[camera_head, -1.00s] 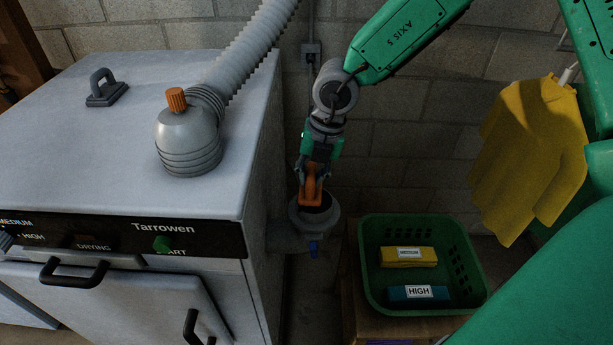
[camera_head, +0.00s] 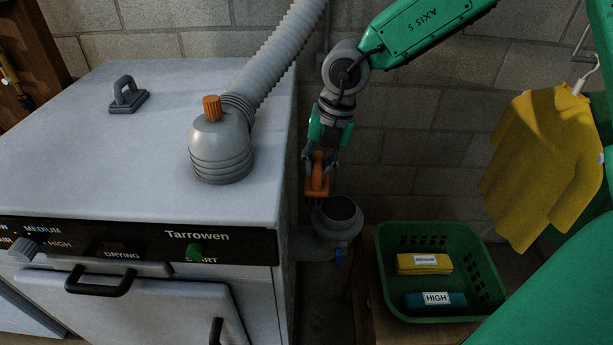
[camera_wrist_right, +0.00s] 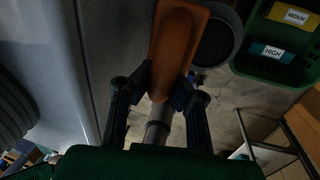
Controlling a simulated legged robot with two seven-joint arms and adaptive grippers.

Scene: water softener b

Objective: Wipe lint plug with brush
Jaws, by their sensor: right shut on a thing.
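My right gripper (camera_head: 320,160) is shut on an orange piece (camera_head: 317,182), which I take for the brush. In the right wrist view the orange piece (camera_wrist_right: 178,45) is long and rounded, between the fingers (camera_wrist_right: 155,92), with a grey shaft (camera_wrist_right: 157,128) near them. I cannot make out bristles. A grey round fitting with a dark top (camera_head: 338,216), possibly the lint plug's place, stands beside the dryer, just below and right of the orange piece. I cannot tell whether they touch. The dark round top (camera_wrist_right: 218,42) also shows in the right wrist view. My left gripper is out of view.
The white dryer (camera_head: 160,120) stands left, with a grey dome (camera_head: 220,150) bearing an orange knob and hose. A yellow garment (camera_head: 545,165) hangs at right. A block wall is behind.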

